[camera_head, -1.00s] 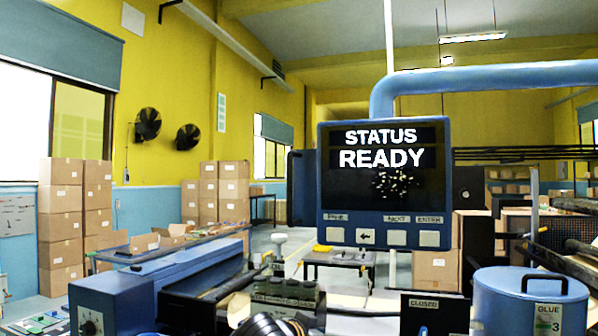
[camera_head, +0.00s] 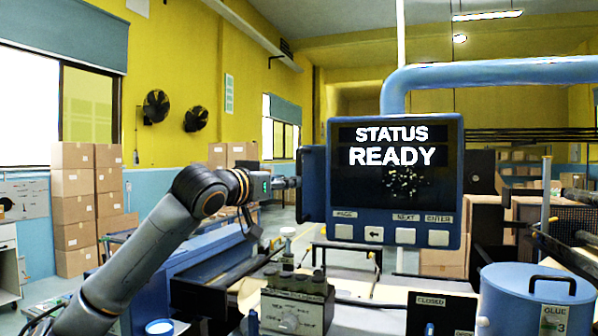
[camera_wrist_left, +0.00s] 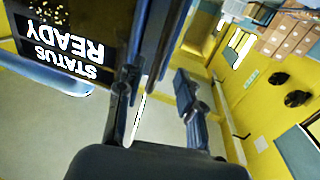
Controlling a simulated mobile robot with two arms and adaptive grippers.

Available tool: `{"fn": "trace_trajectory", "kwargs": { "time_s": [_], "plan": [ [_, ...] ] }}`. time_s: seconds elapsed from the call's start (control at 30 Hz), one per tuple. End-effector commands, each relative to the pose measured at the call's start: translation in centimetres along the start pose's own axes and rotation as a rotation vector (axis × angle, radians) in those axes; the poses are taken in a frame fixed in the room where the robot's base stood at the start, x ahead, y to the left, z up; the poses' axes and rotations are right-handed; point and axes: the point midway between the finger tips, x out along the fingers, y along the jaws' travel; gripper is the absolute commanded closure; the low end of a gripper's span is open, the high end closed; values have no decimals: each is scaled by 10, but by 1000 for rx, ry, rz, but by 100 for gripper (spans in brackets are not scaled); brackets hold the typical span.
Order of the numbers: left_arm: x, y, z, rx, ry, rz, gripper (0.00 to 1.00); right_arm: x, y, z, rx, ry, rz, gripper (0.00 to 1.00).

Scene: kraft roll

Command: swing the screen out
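The screen (camera_head: 395,180) is a dark blue panel reading "STATUS READY", hung from a thick blue pipe arm (camera_head: 490,73). A blue bracket-like handle (camera_head: 313,184) stands on its left side. My left gripper (camera_head: 292,183) reaches in from the left, its tips at or just short of this handle. In the left wrist view the screen (camera_wrist_left: 60,45) is upside down at upper left. There the fingers (camera_wrist_left: 158,105) are spread apart, with the dark blue handle (camera_wrist_left: 158,35) ahead between them. Contact cannot be told. My right gripper is not in view.
A control box with knobs (camera_head: 297,303) stands below the screen. A blue glue pot (camera_head: 535,300) and a black "CLOSED" panel (camera_head: 440,315) are at lower right. Stacked cartons (camera_head: 88,200) stand at the left wall. Open air surrounds the screen's left side.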

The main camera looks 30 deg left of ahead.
Motion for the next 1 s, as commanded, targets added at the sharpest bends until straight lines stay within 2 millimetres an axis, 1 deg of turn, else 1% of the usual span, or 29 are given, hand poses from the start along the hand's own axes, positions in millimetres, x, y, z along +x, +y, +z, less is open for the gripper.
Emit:
{"fn": "trace_trajectory", "kwargs": {
  "time_s": [0.03,0.2,0.3,0.4,0.5,0.77,0.8,0.87,0.9,0.97,1.0],
  "plan": [
    [12,0,-5,-2,-4,1,63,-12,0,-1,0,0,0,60],
    [44,0,-4,0,-4,1,63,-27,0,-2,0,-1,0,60],
    [58,0,-3,0,-2,0,63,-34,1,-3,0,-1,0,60],
    [66,0,-2,0,-2,-1,63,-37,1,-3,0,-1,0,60],
    [71,0,0,1,-1,0,63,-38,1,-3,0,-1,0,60],
    [72,0,1,1,0,0,63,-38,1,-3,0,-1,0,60],
    [72,0,1,1,0,0,67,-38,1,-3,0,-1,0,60],
    [72,0,0,1,0,0,80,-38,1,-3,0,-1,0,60],
    [72,0,0,1,0,0,88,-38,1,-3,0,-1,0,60],
    [72,0,0,1,0,0,100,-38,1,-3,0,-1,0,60],
    [72,0,0,1,0,0,100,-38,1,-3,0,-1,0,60]
  ]
}}
